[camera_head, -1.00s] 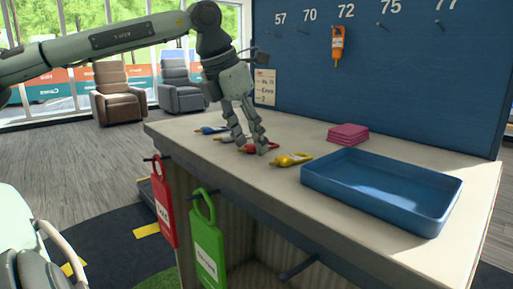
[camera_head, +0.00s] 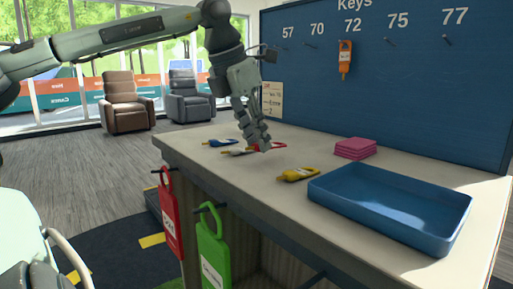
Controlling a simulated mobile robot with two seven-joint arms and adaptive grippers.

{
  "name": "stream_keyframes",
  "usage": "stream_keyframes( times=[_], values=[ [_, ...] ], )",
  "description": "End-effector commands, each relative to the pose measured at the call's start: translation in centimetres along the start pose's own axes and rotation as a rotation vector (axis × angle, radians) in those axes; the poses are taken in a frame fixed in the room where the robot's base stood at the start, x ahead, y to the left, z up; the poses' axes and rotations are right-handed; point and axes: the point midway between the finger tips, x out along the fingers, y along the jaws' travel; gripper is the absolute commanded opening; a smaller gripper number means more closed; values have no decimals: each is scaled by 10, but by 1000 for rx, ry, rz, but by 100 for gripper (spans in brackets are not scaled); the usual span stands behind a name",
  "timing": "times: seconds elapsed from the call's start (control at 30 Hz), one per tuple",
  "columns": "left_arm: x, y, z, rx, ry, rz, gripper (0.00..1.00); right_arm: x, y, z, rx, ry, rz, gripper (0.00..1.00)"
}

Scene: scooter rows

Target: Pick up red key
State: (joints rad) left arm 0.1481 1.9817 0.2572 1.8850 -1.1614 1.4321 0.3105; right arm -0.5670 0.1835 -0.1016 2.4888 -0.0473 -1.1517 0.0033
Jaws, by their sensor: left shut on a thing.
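The red key (camera_head: 279,145) is at the fingertips of my left gripper (camera_head: 262,142), over the counter (camera_head: 225,164). The fingers are shut on it and hide its middle; red shows to either side of them. It appears a little above the counter top, though the gap is hard to see. My left arm comes in from the upper left and the gripper points down. My right gripper is not in view.
A blue key (camera_head: 222,142) and a whitish key (camera_head: 236,152) lie to the left, a yellow key (camera_head: 298,174) nearer the blue tray (camera_head: 440,243). Pink stacked items (camera_head: 356,148) stand behind. An orange key (camera_head: 345,58) hangs on the blue board (camera_head: 420,90).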

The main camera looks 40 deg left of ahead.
Motion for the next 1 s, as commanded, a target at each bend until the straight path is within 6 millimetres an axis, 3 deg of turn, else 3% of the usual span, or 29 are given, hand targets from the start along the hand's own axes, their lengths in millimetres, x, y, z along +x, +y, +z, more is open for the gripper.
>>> stream_keyframes(
  times=[0.03,0.5,0.7,1.0],
  values=[
    [-13,0,6,0,-1,4,7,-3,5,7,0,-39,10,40],
    [-83,83,-22,-3,-5,0,7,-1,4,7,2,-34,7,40],
    [-95,97,-26,0,-1,0,7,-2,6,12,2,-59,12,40],
    [-96,99,-28,0,0,0,7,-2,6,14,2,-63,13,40]
  ],
)
